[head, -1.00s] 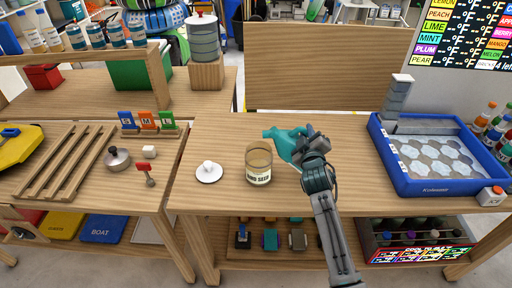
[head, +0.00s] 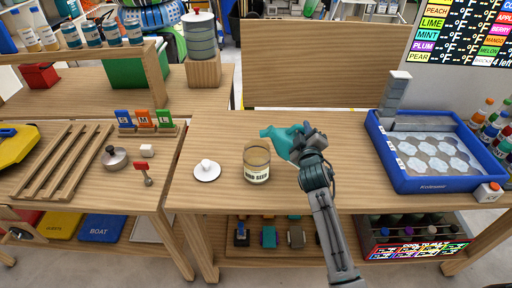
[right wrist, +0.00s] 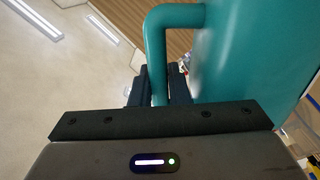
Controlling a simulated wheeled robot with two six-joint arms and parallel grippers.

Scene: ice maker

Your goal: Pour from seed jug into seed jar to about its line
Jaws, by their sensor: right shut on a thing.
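The seed jar (head: 257,165) is a clear glass with a label reading like "BIRD SEED", upright near the front of the middle table. My right gripper (head: 308,148) is shut on the jug's handle (right wrist: 157,60), which shows between the fingers in the right wrist view. No stream is visible. My left gripper is not in view.
A white lid (head: 207,171) with a knob lies left of the jar. A blue tray (head: 400,178) with a pale insert stands at the right. The table behind the jar is clear.

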